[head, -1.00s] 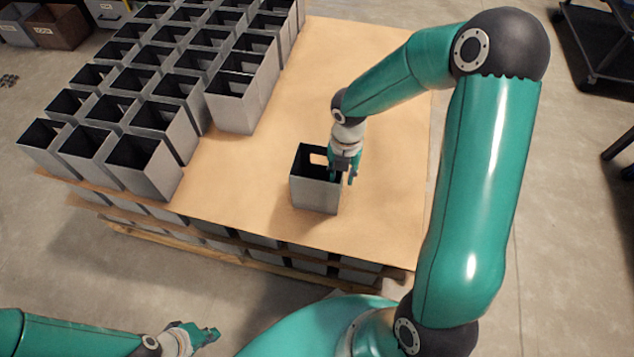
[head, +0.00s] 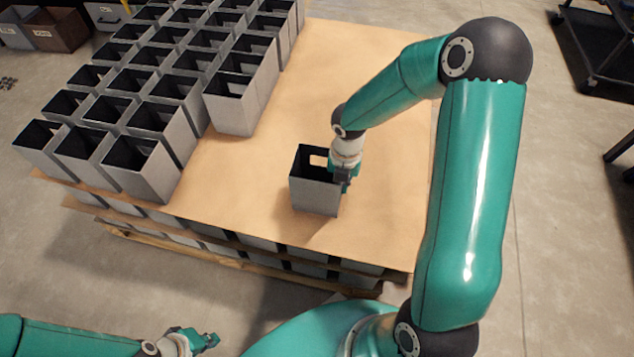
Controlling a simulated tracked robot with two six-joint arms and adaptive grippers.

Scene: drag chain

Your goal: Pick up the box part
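The box part (head: 314,197) is a grey, open-topped box with a dark inside and a cutout in its far wall. It stands upright and alone on the brown sheet (head: 262,180) near the front of the pallet. My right gripper (head: 344,184) points down at the box's right wall, with its fingers around rim height and just below. The fingers overlap the wall in the head view, and I cannot tell whether they are closed on it. My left gripper (head: 205,341) is low at the bottom left, away from the boxes; its finger opening is unclear.
Rows of similar grey boxes (head: 140,172) stand close together on the left of the sheet. More boxes are stacked under the sheet on a wooden pallet (head: 243,263). The sheet's right and back parts are clear. A dark cart (head: 600,50) stands at the upper right.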

